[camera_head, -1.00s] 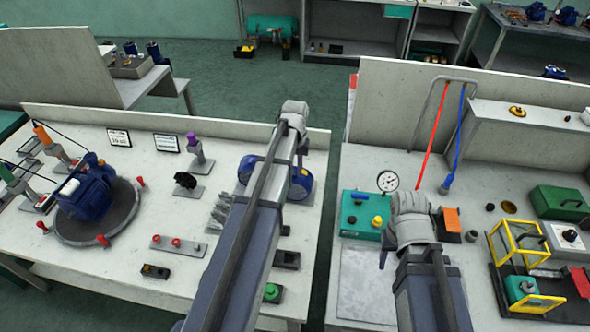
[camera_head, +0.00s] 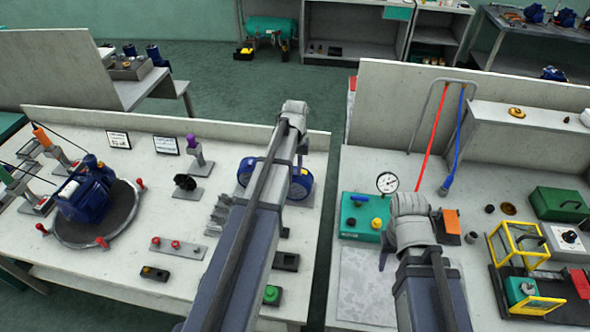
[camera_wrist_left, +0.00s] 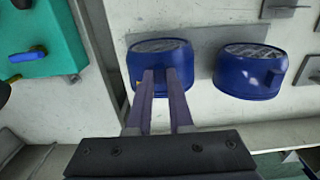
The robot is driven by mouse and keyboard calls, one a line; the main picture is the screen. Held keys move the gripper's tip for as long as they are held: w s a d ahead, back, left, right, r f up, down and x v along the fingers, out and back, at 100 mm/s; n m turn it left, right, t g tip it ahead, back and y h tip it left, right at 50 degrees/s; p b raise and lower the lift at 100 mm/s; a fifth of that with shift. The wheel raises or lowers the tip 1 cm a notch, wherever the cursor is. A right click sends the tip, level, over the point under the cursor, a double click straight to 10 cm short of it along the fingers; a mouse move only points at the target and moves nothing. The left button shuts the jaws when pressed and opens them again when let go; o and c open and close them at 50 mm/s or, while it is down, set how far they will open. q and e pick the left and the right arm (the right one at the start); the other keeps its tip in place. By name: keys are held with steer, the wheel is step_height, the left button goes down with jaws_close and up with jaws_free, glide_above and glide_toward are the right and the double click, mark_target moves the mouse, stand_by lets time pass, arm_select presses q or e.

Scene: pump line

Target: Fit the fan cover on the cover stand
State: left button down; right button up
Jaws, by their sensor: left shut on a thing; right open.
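Two blue fan covers sit side by side at the right of the left bench. In the head view one (camera_head: 248,172) shows left of my left arm and one (camera_head: 301,183) right of it. In the left wrist view my left gripper (camera_wrist_left: 161,78) is shut on one cover (camera_wrist_left: 135,62); the other cover (camera_wrist_left: 250,75) stands apart. A grey plate (camera_wrist_left: 207,62) lies behind them; I cannot tell whether the held cover touches it or which part is the cover stand. My left jaws are hidden in the head view. My right gripper (camera_head: 385,258) is mostly hidden behind its wrist, over the right bench.
A teal box with knobs (camera_head: 352,222) and a gauge (camera_head: 387,182) stand on the right bench. A gap separates the benches. Left of my left arm are a purple-topped post (camera_head: 196,150), a black part (camera_head: 186,182) and a motor (camera_head: 88,195) on a round turntable.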

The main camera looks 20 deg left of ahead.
arm_select(q)
steer(key=shift+w+a, duration=0.2)
steer(key=shift+w, duration=0.7)
steer(key=c, duration=0.7)
jaws_free()
steer(key=shift+c, duration=0.2)
steer(key=shift+r, duration=0.1)
steer(key=shift+r+p, duration=2.95)
steer(key=shift+p, duration=0.1)
step_height(320, 180, up, 8)
steer(key=p, duration=0.7)
steer(key=shift+f+p, duration=0.15)
steer(key=shift+p, duration=0.2)
